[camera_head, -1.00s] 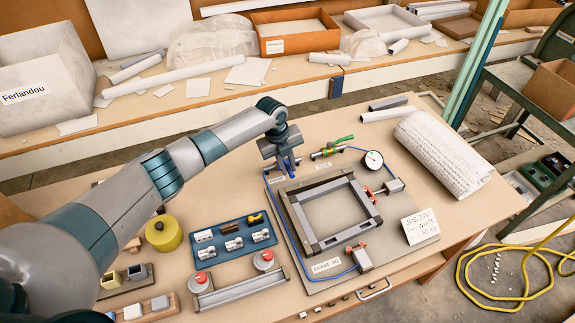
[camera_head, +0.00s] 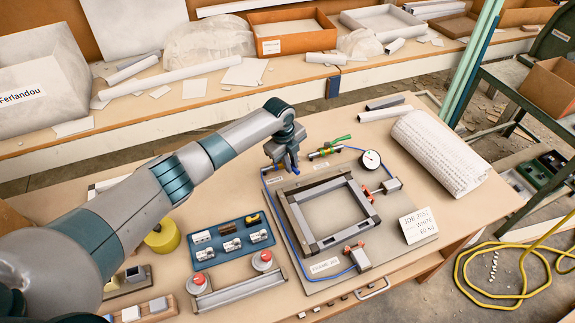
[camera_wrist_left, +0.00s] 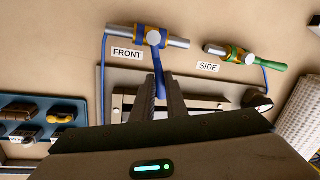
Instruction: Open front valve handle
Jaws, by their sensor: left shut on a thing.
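In the head view my left gripper (camera_head: 286,164) is at the back left corner of the frame board and largely hides the front valve. My right gripper is in neither view.
The side valve (camera_wrist_left: 229,54) with a green handle lies to the right. A square metal frame (camera_head: 318,240), a gauge (camera_head: 371,159) and a blue tray (camera_head: 231,241) of fittings are close by. A white roll (camera_head: 440,153) lies at the right.

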